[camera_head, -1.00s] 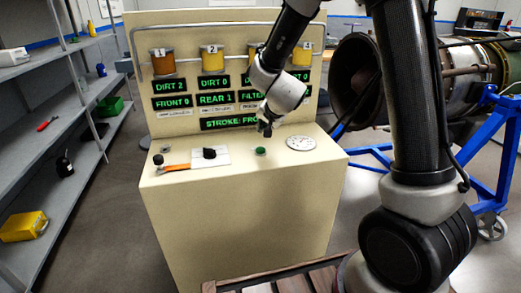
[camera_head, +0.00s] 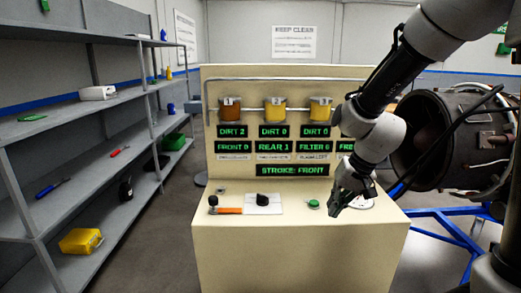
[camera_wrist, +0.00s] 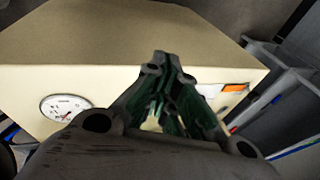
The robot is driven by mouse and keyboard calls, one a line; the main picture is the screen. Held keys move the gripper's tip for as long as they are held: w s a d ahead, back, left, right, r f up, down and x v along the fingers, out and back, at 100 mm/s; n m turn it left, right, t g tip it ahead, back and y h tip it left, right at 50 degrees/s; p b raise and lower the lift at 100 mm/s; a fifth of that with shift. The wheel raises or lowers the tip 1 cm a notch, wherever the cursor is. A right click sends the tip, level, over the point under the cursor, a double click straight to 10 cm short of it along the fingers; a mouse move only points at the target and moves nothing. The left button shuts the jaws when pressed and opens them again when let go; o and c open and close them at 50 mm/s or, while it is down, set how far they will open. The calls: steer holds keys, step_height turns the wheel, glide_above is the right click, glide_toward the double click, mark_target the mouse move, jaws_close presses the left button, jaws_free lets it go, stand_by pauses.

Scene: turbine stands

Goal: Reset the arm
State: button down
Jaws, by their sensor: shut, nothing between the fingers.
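My gripper (camera_head: 342,202) is shut and empty in the head view. In the wrist view my gripper (camera_wrist: 165,62) points at the console (camera_wrist: 70,35), with the fingers together. The dial (camera_wrist: 65,107) shows at the left there. My arm comes down from the upper right in the head view and covers part of the display panel (camera_head: 300,155).
Grey shelves (camera_head: 70,130) with several items stand at the left. A turbine (camera_head: 455,140) on a blue stand (camera_head: 440,222) is at the right. Floor shows between shelves and console.

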steer(key=s+d+r+t+h, duration=0.1)
steer(key=s+d+r, duration=0.6)
steer(key=s, duration=0.2)
steer(key=s+d+r+n+h, duration=0.1)
steer(key=s+d+r+h, duration=0.1)
steer(key=s+d+r, duration=0.5)
steer(key=s+d, duration=0.1)
steer(key=s, duration=0.2)
steer(key=shift+d+t, duration=0.25)
steer(key=shift+t, duration=0.15)
